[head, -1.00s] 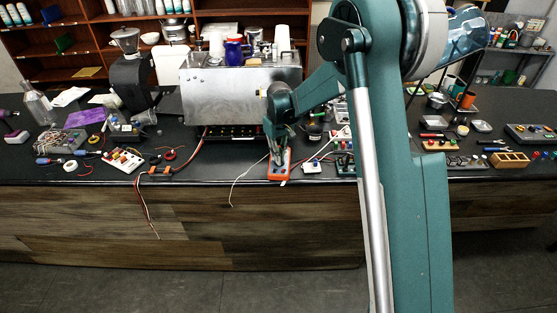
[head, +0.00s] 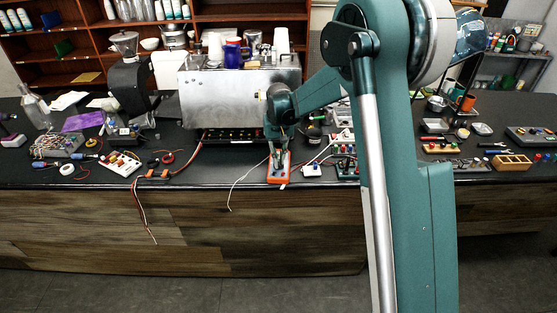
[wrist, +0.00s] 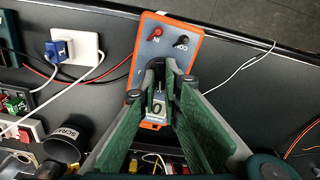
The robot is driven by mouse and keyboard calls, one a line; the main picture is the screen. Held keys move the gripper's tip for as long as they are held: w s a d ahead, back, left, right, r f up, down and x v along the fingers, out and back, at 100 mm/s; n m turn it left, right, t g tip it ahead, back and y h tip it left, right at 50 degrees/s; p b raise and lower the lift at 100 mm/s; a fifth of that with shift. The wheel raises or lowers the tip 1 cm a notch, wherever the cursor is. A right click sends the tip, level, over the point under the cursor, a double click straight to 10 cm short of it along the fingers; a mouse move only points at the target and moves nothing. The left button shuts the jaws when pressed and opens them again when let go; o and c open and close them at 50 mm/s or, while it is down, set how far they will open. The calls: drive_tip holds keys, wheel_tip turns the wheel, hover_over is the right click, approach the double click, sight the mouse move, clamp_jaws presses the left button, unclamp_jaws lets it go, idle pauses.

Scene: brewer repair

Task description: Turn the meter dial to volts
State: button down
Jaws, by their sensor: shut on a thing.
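The orange-edged meter (head: 278,178) lies on the dark bench near its front edge, in front of the steel brewer. In the wrist view the meter (wrist: 179,48) shows a grey face with a red jack marked IN and a dark jack beside it. My gripper (wrist: 161,80) points down over the meter, its green finger pads closed in around the dial at the middle of the face. The dial itself is mostly hidden between the fingertips, so its setting cannot be read. A small display showing 0 (wrist: 157,108) is visible between the fingers. In the head view my gripper (head: 279,160) stands on the meter.
A white switch block with a blue plug (wrist: 61,48) sits left of the meter in the wrist view. A cup marked SCRAP (wrist: 67,143) stands nearby. The brewer (head: 238,95) is behind. A loose white wire (head: 243,183) hangs over the bench edge on the left.

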drive_tip(key=c, duration=2.5)
unclamp_jaws()
drive_tip(key=shift+r, duration=0.1)
drive_tip(key=shift+r, duration=5.9)
drive_tip(key=shift+r, duration=0.1)
